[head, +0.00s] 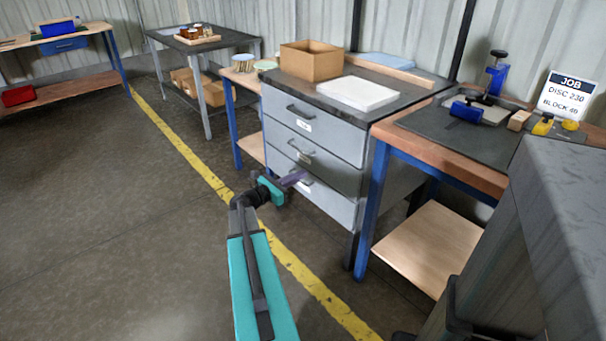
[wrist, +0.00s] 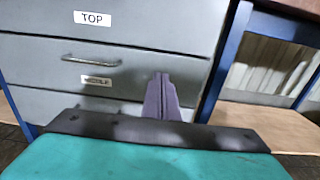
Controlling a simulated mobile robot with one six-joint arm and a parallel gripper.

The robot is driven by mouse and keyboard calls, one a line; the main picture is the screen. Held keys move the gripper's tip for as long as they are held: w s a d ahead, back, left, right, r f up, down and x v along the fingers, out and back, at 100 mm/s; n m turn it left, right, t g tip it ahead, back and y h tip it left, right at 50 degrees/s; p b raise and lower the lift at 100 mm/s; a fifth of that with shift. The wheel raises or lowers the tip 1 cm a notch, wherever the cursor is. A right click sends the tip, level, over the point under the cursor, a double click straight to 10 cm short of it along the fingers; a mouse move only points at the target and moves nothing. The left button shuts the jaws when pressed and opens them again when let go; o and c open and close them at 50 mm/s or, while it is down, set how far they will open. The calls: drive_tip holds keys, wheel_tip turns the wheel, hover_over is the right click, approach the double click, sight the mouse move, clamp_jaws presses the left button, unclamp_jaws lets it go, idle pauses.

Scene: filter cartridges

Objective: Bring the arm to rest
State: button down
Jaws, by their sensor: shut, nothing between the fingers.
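My gripper (head: 293,178) is in front of the grey drawer cabinet (head: 312,141), at about the height of its lower drawers. In the wrist view my gripper (wrist: 162,80) shows its purple fingers together with nothing between them, in front of the cabinet face. My teal arm reaches up from the bottom middle of the head view. The wrist view shows drawer labels reading TOP (wrist: 92,18) and MIDDLE (wrist: 97,81). The drawers look shut. Whether the fingertips touch the cabinet is hard to tell.
On the cabinet are an open cardboard box (head: 311,62) and a white slab (head: 358,93). A wooden bench (head: 440,155) with blue legs stands to the right, with a job sign (head: 567,95). A grey block-like surface (head: 560,230) fills the lower right. Open floor (head: 110,220) lies left.

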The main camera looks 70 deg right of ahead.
idle(0.5)
drive_tip(key=w+a+f+n+t+h+p, duration=0.1)
drive_tip(key=w+a+f+n+t+p, duration=0.25)
drive_tip(key=w+a, duration=0.9)
drive_tip(key=w+a+f+t+y+p, duration=0.1)
drive_tip(key=w+a+f+p, duration=0.15)
drive_tip(key=a, duration=0.35)
drive_tip(key=w+a+f+n+t+y+p, duration=0.1)
drive_tip(key=w+a+f, duration=0.1)
drive_tip(key=a+f, duration=0.3)
drive_tip(key=w+a+f+t+y+p, duration=0.1)
drive_tip(key=w+a+f+t+p, duration=0.1)
drive_tip(key=a, duration=0.5)
drive_tip(key=s+a+f+m+g+y+p, duration=0.1)
drive_tip(key=s+a+f+m+y, duration=0.3)
drive_tip(key=a, duration=0.9)
drive_tip(key=s+a+f+m+g+y+p, duration=0.1)
drive_tip(key=s+a+f+m+y, duration=0.3)
drive_tip(key=a, duration=1)
drive_tip(key=s+a+f+m+g+y+p, duration=0.2)
drive_tip(key=s+a+m, duration=0.6)
drive_tip(key=s+a, duration=0.4)
wheel_tip(320, 180, down, 2)
drive_tip(key=a+y+p, duration=0.1)
drive_tip(key=y, duration=0.2)
drive_tip(key=shift+s+a+f+m+y+p, duration=0.15)
drive_tip(key=shift+a+f+m+y+p, duration=0.15)
drive_tip(key=shift+a+m+y, duration=0.1)
